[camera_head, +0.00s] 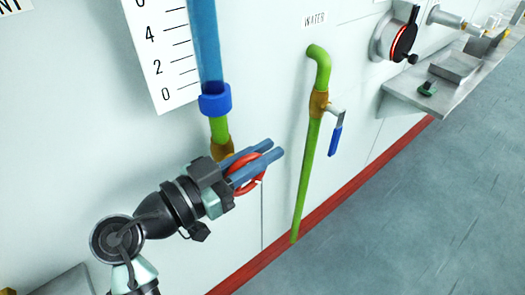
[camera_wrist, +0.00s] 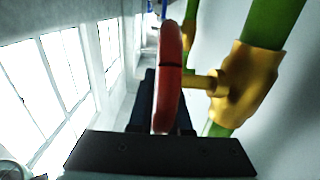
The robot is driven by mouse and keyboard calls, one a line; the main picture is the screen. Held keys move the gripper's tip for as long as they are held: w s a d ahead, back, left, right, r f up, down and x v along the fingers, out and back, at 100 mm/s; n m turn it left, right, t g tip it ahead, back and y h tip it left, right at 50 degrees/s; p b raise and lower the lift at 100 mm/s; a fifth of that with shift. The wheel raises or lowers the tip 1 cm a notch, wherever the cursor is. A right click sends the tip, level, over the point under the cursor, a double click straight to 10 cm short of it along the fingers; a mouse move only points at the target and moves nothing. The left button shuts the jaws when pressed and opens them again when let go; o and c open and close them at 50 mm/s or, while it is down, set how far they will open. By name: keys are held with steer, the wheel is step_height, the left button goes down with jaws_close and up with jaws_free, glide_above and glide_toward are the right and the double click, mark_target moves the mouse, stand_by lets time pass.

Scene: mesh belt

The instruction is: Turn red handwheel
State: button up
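The red handwheel (camera_head: 259,182) is on the brass valve (camera_head: 222,149) under the blue sight tube. My gripper (camera_head: 262,157) is at the wheel, its two blue fingers parted with the wheel between and partly behind them. In the wrist view the wheel (camera_wrist: 170,70) is seen nearly edge-on, directly in front of my gripper. Its brass stem runs right to the valve body (camera_wrist: 243,85). Dark finger parts show low on both sides of the rim. I cannot tell whether the fingers press on it. Part of the wheel is hidden by my fingers.
A green water pipe (camera_head: 305,180) with a blue-handled lever (camera_head: 336,138) stands to the right. A white scale (camera_head: 163,50) is beside the blue tube (camera_head: 206,45). A black round dial (camera_head: 403,40) and a grey shelf (camera_head: 410,92) are further right. Open floor lies lower right.

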jaws_close()
steer(key=shift+f+b, duration=0.25)
steer(key=shift+b, duration=0.75)
steer(key=shift+s+a+r+t+h+b, duration=0.15)
steer(key=shift+t+h+b, duration=0.15)
steer(key=shift+h+b, duration=0.35)
steer(key=shift+r+b, duration=0.25)
steer(key=shift+b, duration=0.05)
steer(key=o, duration=0.6)
jaws_free()
